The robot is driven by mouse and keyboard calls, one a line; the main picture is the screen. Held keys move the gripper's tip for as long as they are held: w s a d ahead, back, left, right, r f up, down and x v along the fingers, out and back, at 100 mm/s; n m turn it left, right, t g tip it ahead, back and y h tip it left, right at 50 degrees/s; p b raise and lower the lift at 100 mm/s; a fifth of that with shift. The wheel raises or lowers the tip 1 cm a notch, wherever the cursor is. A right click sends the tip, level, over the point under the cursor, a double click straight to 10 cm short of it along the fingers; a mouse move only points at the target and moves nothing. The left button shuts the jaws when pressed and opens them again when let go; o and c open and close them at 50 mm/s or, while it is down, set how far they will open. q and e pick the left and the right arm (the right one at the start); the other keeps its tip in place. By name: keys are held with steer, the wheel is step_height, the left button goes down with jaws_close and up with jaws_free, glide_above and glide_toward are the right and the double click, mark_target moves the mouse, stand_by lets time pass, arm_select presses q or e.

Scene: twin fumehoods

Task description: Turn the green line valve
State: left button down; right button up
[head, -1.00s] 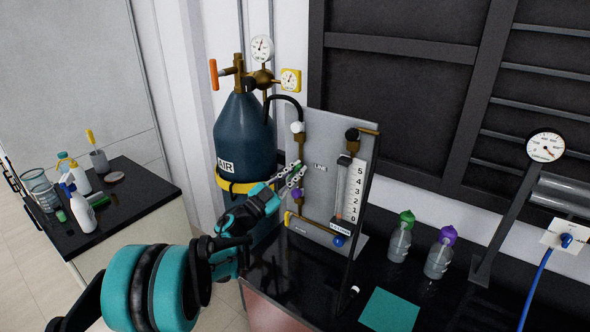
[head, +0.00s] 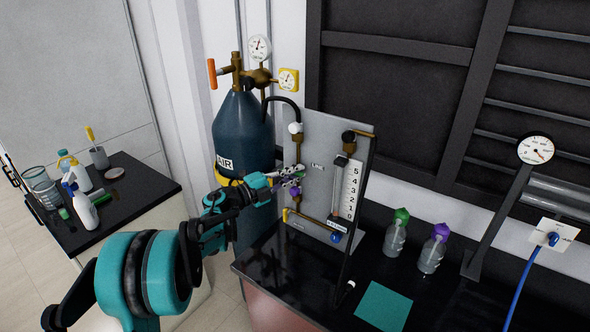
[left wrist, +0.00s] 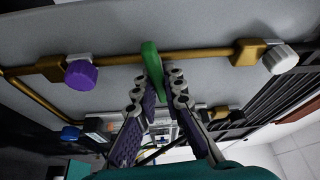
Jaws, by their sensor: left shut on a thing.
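The green line valve's green lever (left wrist: 151,62) shows in the left wrist view on a brass pipe along the grey panel, between a purple knob (left wrist: 82,74) and a white knob (left wrist: 279,58). My left gripper (left wrist: 161,84) is shut on the green lever, with one finger on each side of it. In the head view my left gripper (head: 300,174) reaches the upright grey panel (head: 318,152) from the left, above the purple knob (head: 295,192). Its fingers hide most of the lever there. My right gripper is not in view.
A dark blue AIR cylinder (head: 240,130) stands close behind my left gripper. The panel carries a flowmeter scale (head: 351,188) and a blue knob (head: 336,237). Two bottles with green (head: 401,215) and purple (head: 441,231) tops stand right of it on the black bench.

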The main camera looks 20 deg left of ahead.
arm_select(q)
steer(key=shift+f+m+g+p, duration=0.1)
steer(key=shift+m+g+p, duration=0.25)
steer(key=shift+m, duration=0.45)
steer(key=shift+f, duration=0.1)
steer(key=c, duration=1.6)
jaws_free()
steer(key=shift+y, duration=0.3)
steer(key=v, duration=1.2)
